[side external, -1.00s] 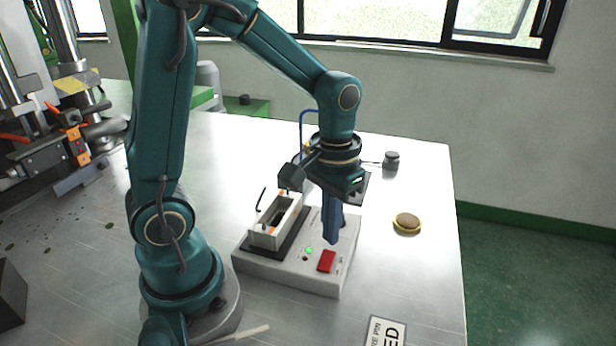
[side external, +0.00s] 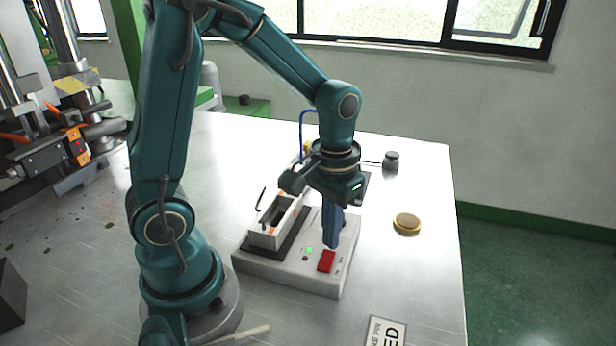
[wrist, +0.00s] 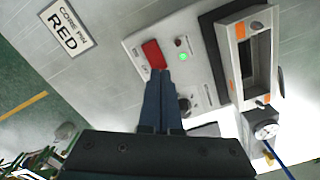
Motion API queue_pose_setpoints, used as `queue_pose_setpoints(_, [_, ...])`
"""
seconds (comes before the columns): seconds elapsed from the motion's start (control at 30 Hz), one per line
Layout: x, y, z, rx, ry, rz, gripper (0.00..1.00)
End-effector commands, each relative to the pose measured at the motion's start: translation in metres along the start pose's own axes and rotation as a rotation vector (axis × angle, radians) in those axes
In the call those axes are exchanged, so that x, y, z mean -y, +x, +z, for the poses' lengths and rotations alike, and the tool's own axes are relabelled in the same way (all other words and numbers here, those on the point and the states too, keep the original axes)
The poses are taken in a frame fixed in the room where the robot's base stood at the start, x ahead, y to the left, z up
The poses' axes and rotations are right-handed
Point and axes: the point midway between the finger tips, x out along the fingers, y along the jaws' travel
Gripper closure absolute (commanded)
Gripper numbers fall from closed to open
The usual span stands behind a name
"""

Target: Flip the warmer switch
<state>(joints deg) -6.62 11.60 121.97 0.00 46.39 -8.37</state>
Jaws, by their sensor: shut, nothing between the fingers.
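The warmer (side external: 278,272) is a grey box on the table with a red rocker switch (side external: 327,261) near its front right corner. A lit green lamp (side external: 309,250) sits to the left of the switch. In the wrist view the red switch (wrist: 153,54) lies just beyond my fingertips, with the green lamp (wrist: 183,57) beside it. My gripper (side external: 331,246) points down with its blue fingers together and empty. Its tips are right at the switch's back edge; I cannot tell whether they touch it. In the wrist view my gripper (wrist: 160,73) hides part of the panel and a dark knob shows beside it.
A white open-topped block (side external: 272,230) stands on the warmer's dark pad, left of my gripper. A round brass-coloured disc (side external: 407,223) lies to the right. A label card (side external: 386,334) reading RED in the wrist view lies at the front. The table between them is clear.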

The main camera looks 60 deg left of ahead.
Motion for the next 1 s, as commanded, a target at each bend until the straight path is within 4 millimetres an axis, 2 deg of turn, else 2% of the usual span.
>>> queue_pose_setpoints(1.0, [0.000, 0.015, 0.001, 0.003, 0.000, 0.000, 1.00])
